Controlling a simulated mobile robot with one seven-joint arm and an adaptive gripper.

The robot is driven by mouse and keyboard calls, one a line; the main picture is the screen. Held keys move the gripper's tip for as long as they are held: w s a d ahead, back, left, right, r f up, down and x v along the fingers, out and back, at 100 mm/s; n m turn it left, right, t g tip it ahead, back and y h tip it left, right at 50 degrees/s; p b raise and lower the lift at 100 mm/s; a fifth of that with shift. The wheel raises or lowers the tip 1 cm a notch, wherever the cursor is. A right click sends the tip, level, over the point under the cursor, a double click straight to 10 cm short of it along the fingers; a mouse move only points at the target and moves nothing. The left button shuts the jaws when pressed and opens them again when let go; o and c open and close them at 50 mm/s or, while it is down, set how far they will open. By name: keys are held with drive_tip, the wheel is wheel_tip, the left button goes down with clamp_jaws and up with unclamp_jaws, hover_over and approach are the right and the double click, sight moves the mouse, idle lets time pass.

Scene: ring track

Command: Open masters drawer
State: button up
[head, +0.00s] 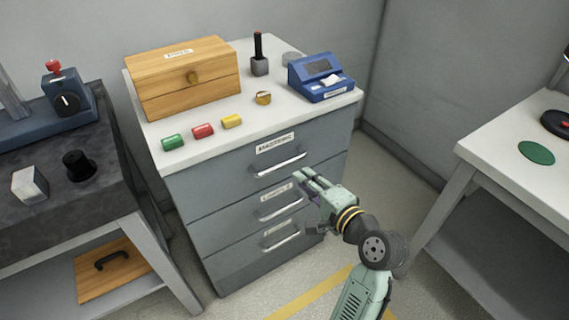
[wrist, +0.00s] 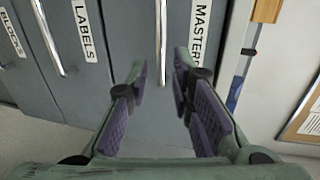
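The masters drawer (head: 250,172) is the top drawer of a grey cabinet and is shut, its front flush with the drawers below. Its label reads "MASTERS" in the wrist view (wrist: 200,35). Its silver bar handle (head: 280,165) also shows in the wrist view (wrist: 161,35), running upright there. My gripper (head: 304,175) is in front of the cabinet, near the right end of that handle. In the wrist view my gripper (wrist: 160,68) is open and empty, with the handle in line with the gap between its fingers. I cannot tell whether the handle is between the fingertips.
Two shut drawers below have handles (head: 281,205) (head: 281,238). On the cabinet top stand a wooden box (head: 185,85), a blue device (head: 322,80) and small coloured cylinders (head: 203,131). A dark bench (head: 90,220) stands left, a white table (head: 500,150) right.

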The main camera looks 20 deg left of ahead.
sight(286, 165)
drive_tip(key=p+x, duration=0.1)
drive_tip(key=x, duration=0.9)
drive_tip(key=shift+r, duration=0.1)
drive_tip(key=shift+c, duration=0.5)
clamp_jaws()
